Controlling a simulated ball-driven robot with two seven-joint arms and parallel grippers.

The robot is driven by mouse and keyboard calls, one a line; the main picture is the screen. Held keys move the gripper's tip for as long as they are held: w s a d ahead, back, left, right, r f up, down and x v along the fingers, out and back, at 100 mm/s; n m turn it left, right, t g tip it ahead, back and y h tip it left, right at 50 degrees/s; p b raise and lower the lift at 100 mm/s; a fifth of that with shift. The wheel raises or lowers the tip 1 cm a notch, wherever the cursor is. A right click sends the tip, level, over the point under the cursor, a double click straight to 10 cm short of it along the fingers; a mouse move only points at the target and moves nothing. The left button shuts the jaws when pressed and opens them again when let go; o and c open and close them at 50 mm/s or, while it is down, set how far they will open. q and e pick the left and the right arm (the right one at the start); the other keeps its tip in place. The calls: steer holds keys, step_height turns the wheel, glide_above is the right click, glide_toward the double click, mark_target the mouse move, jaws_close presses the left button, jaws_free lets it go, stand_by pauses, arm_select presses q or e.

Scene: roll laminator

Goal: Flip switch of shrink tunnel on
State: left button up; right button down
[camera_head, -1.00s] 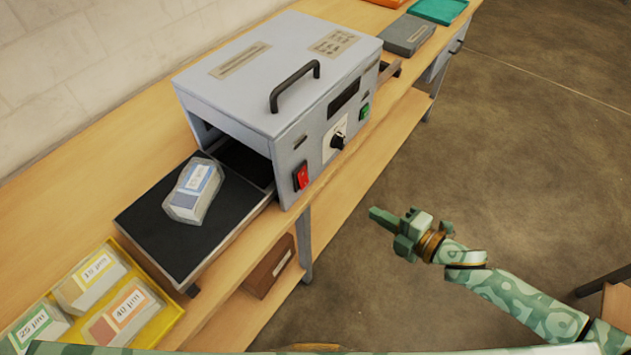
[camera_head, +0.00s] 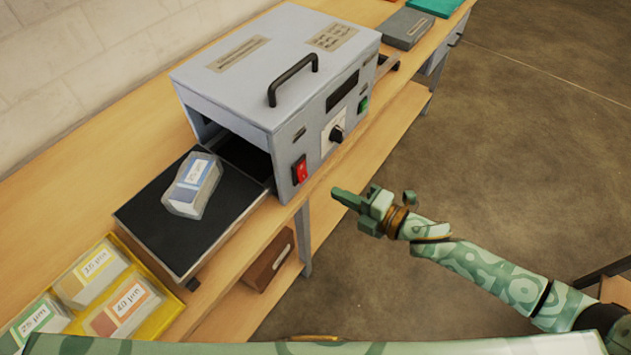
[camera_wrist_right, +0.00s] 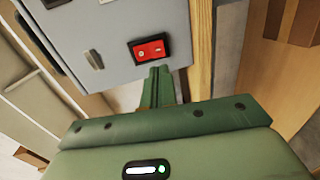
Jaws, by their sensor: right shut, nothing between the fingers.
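The shrink tunnel (camera_head: 275,65) is a grey box with a black handle on top, standing on the wooden bench. Its red rocker switch (camera_head: 300,170) is low on the front panel, near the tunnel's open mouth. In the right wrist view the red switch (camera_wrist_right: 149,48) sits just beyond the fingertips. My right gripper (camera_head: 338,193) is shut and empty, its fingers pointing toward the switch with a small gap between. The closed fingers also show in the right wrist view (camera_wrist_right: 159,72). My left gripper is not in view.
A wrapped pack (camera_head: 192,185) lies on the black conveyor (camera_head: 150,232) at the tunnel's mouth. A yellow tray (camera_head: 165,318) of labelled boxes stands at the front left. A dial (camera_head: 337,134) and a green button (camera_head: 363,104) are on the same panel.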

mark_target(304, 178)
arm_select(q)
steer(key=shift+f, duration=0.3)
arm_select(e)
steer(key=x, duration=0.7)
steer(key=shift+w+a, duration=0.1)
steer(key=shift+a, duration=0.05)
